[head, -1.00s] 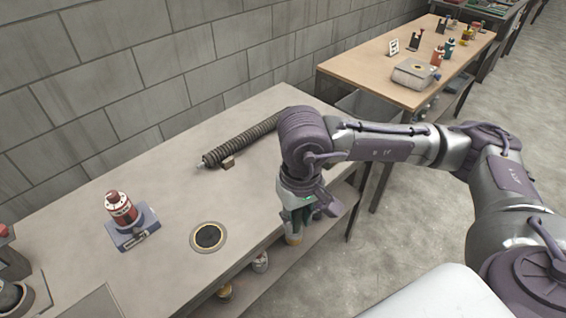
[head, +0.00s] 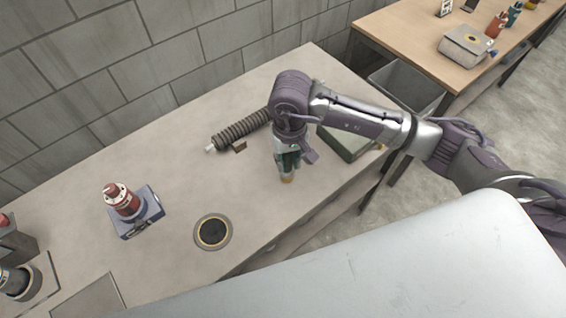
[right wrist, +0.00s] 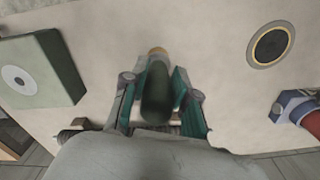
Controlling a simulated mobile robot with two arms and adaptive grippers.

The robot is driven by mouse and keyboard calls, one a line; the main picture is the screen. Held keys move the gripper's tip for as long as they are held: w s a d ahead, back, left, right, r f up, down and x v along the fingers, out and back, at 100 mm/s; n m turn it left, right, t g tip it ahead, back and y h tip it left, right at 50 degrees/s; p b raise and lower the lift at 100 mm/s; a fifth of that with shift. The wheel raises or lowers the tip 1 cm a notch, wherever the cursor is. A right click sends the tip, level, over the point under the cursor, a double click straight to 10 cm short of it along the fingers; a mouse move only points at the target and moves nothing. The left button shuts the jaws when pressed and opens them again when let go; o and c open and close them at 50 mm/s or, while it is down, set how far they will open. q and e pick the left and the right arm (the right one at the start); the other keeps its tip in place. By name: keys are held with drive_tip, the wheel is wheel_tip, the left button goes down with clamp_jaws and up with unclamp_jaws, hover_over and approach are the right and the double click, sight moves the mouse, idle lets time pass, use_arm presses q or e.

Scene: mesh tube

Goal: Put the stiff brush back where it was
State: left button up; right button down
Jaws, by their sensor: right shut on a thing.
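My right gripper (head: 286,160) points down above the grey workbench (head: 160,165), right of the round black port. It is shut on a dark green, rounded handle with a tan tip, which appears to be the stiff brush (head: 287,179). In the right wrist view the brush (right wrist: 156,95) sits between the two teal fingers (right wrist: 154,85), its tan end pointing away from the wrist. I cannot tell whether that tip touches the bench. The bristles are not clear. My left gripper is not in view.
A dark coiled mesh tube (head: 240,130) lies behind the gripper. A green block (head: 350,143) stands to its right, partly behind my arm. A black port with a brass ring (head: 213,232) and a red bottle on a blue base (head: 122,202) are left. Bare bench lies between.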

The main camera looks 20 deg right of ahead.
drive_tip(key=shift+w+a+f+p, duration=0.2)
drive_tip(key=shift+w+a+f, duration=0.1)
drive_tip(key=shift+f, duration=0.15)
drive_tip(key=shift+w+a+f+p, duration=0.2)
drive_tip(key=shift+w+f, duration=0.1)
drive_tip(key=shift+f, duration=0.1)
wheel_tip(320, 180, down, 2)
drive_tip(key=shift+f+p, duration=0.15)
drive_tip(key=shift+p, duration=0.4)
drive_tip(key=shift+f, duration=0.4)
drive_tip(key=shift+f+b, duration=0.3)
drive_tip(key=shift+b, duration=0.05)
drive_tip(key=c, duration=1.1)
unclamp_jaws()
drive_tip(key=shift+r, duration=0.1)
drive_tip(key=shift+o, duration=1)
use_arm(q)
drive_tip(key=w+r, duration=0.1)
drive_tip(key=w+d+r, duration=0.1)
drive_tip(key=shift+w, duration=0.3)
